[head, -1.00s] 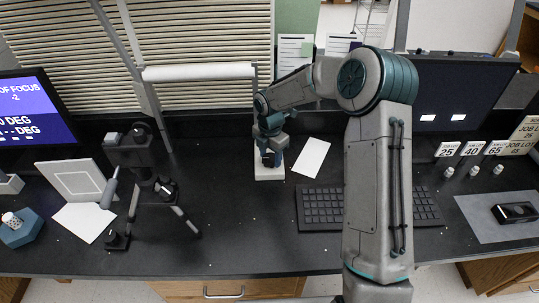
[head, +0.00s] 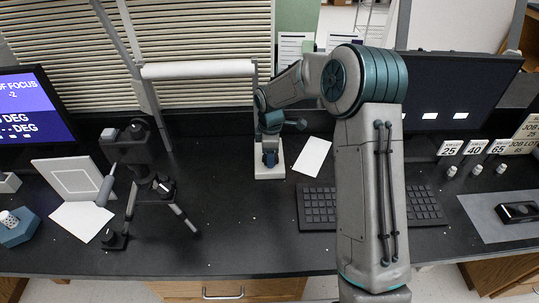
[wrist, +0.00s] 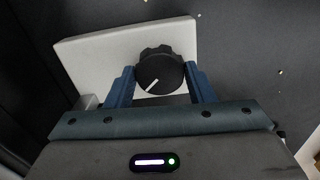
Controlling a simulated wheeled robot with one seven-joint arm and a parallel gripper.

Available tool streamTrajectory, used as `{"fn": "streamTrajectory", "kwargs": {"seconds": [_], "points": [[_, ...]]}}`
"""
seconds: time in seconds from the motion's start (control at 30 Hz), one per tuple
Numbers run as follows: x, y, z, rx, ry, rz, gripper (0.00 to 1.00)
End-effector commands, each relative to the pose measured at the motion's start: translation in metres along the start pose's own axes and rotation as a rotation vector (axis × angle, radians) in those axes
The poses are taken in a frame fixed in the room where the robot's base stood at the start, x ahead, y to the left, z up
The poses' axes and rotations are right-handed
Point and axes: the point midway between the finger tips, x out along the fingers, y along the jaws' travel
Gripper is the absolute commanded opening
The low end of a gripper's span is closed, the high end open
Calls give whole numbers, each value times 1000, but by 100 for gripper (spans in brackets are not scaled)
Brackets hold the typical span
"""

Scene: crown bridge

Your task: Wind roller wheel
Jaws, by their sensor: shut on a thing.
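The roller wheel is a black ribbed knob (wrist: 160,72) with a white pointer line, on a pale rectangular base. The line points to the lower left in the wrist view. My gripper (wrist: 160,80) has its two blue fingers on either side of the knob, shut on it. In the head view the pale base (head: 269,173) stands on the bench below the right end of the white roller (head: 200,70). My gripper (head: 270,156) is over this base and hides the knob there.
A white card (head: 312,156) and a black keyboard (head: 318,207) lie right of the base. A dark tripod device (head: 135,150) stands to the left. The black bench between tripod and keyboard is mostly clear.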

Motion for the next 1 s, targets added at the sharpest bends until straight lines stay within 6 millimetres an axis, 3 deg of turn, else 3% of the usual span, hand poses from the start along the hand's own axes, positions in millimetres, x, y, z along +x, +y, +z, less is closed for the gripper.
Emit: {"fn": "streamTrajectory", "kwargs": {"seconds": [0.6,1.0], "points": [[1,0,-2,527,1,0,26],[0,0,-1,679,1,-1,26]]}}
